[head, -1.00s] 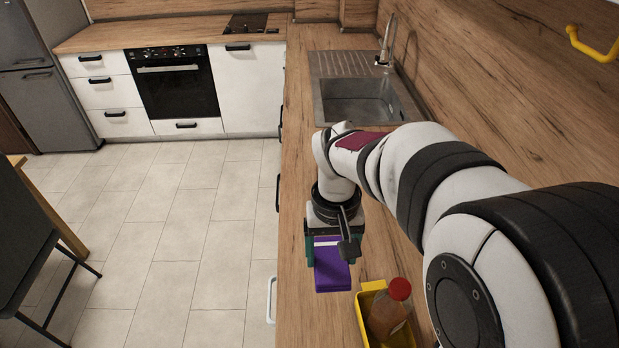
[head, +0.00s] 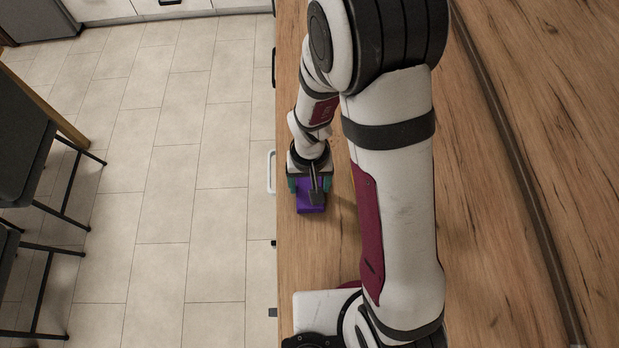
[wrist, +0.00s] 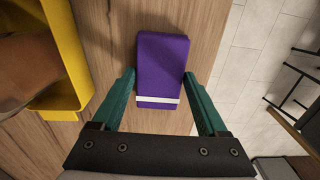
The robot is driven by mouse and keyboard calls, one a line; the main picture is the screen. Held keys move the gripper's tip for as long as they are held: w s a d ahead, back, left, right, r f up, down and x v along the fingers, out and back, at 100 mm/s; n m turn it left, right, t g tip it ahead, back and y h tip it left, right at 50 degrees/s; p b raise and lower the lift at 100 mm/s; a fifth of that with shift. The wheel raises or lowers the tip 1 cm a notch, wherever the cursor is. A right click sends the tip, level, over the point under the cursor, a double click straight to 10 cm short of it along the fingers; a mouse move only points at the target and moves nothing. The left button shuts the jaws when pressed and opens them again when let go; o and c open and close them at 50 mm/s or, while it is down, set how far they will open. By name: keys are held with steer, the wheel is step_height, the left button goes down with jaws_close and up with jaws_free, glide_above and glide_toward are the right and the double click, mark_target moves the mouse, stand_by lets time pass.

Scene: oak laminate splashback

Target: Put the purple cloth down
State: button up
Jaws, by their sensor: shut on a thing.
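The purple cloth (head: 311,197), a folded block with a white stripe, is at my gripper (head: 308,186) over the wooden counter, near its left edge. In the wrist view the cloth (wrist: 162,65) lies between the two teal fingers of my gripper (wrist: 160,78), which is shut on its sides. The white stripe is at the end towards the gripper's palm. I cannot tell whether the cloth's underside touches the counter or hangs just above it.
A yellow tray (wrist: 66,35) with a brown bottle (wrist: 25,75) in it stands beside the cloth in the wrist view; my arm mostly hides it in the head view. The counter's edge (head: 277,260) drops to the tiled floor. Dark chairs (head: 25,150) stand at left.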

steer(key=o, duration=1.4)
steer(key=shift+f, duration=0.1)
step_height(320, 180, up, 13)
steer(key=s+d+r+m+y, duration=0.1)
steer(key=s+d+r+m, duration=0.1)
steer(key=s, duration=0.6)
steer(key=s+d+r+m, duration=0.2)
steer(key=s+r, duration=0.3)
steer(key=s, duration=0.3)
steer(key=shift+d+m+y, duration=0.4)
steer(key=shift+m, duration=0.4)
steer(key=shift+r, duration=0.1)
